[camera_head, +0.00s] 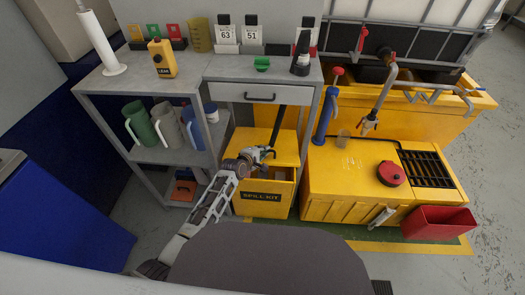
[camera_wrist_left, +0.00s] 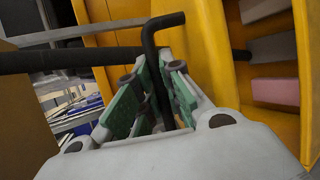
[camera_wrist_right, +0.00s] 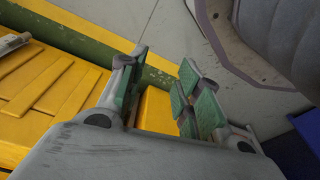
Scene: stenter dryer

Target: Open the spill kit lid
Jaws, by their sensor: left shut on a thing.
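The yellow spill kit (camera_head: 262,212) stands on the floor below the bench drawer, its label facing me. Its yellow lid (camera_head: 243,141) sits above the front wall with a gap between them, so it looks partly raised. My left gripper (camera_head: 262,155) is at the lid's front edge. In the left wrist view my left gripper (camera_wrist_left: 160,100) is shut on a thin black bent handle (camera_wrist_left: 151,45). Pink and grey contents (camera_wrist_left: 275,92) show inside the yellow kit there. My right gripper (camera_wrist_right: 163,90) is open and empty, seen only in its wrist view.
A grey bench (camera_head: 190,87) with jugs on its shelf stands left of the kit. A yellow tank (camera_head: 340,180) with a red cap and a red bin (camera_head: 438,221) stand to the right. A blue cabinet (camera_head: 45,215) is at far left. Some floor is clear at the right.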

